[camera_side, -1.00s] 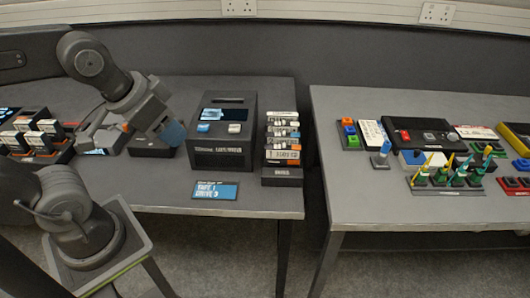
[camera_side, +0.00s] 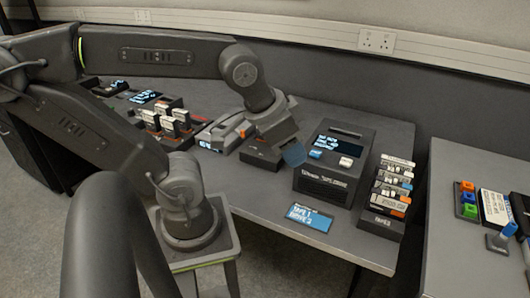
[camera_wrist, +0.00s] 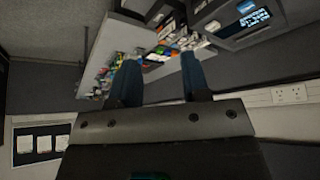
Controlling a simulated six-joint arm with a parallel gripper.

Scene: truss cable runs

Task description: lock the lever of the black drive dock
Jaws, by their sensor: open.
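A low black dock (camera_side: 258,157), apparently the drive dock, sits on the left table, left of a black box with a screen. My gripper is in front of part of it, and I cannot make out its lever or the lever's position. A grey unit with an orange part (camera_side: 228,132) stands just left of it. My gripper (camera_side: 293,156) hangs tilted beside and above the black dock's right end, with blue fingertips. In the wrist view my gripper (camera_wrist: 160,80) has its two blue fingers apart, with nothing between them; the dock is not identifiable there.
The black box with a screen (camera_side: 335,172) stands close right of my gripper. A rack of cartridges (camera_side: 390,190) is farther right, and a blue-faced sign (camera_side: 310,217) lies in front. A rack of white-and-orange drives (camera_side: 168,122) is at left. A gap separates the right table (camera_side: 450,240).

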